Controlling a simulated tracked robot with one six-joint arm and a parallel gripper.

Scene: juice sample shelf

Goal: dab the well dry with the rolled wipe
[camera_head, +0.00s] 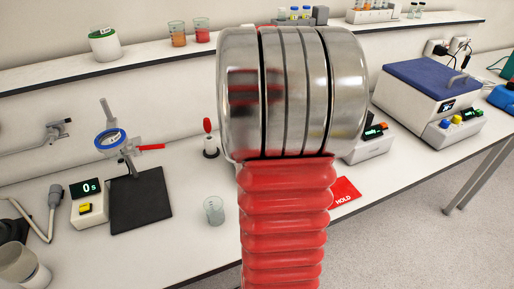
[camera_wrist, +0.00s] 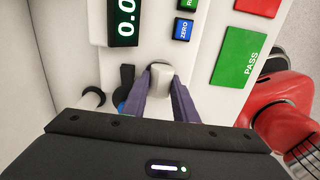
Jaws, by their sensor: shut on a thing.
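In the wrist view my gripper (camera_wrist: 158,88) points down at the white meter (camera_wrist: 155,25). Its two purple fingers are shut on the rolled wipe (camera_wrist: 160,70), a pale rounded piece between the fingertips. The wipe's end is over or at the meter's body below the display. I cannot tell whether it touches. The well is not visible; the wipe and fingers may cover it. In the head view the meter (camera_head: 370,144) shows only partly behind my red and silver arm, which hides my gripper and the wipe.
A green PASS card (camera_wrist: 243,55) and a red HOLD card (camera_head: 344,192) lie beside the meter. A glass beaker (camera_head: 214,210), a red-knobbed stand (camera_head: 209,138) and a dark pad (camera_head: 140,199) are to the left. A blue-lidded machine (camera_head: 428,90) stands right.

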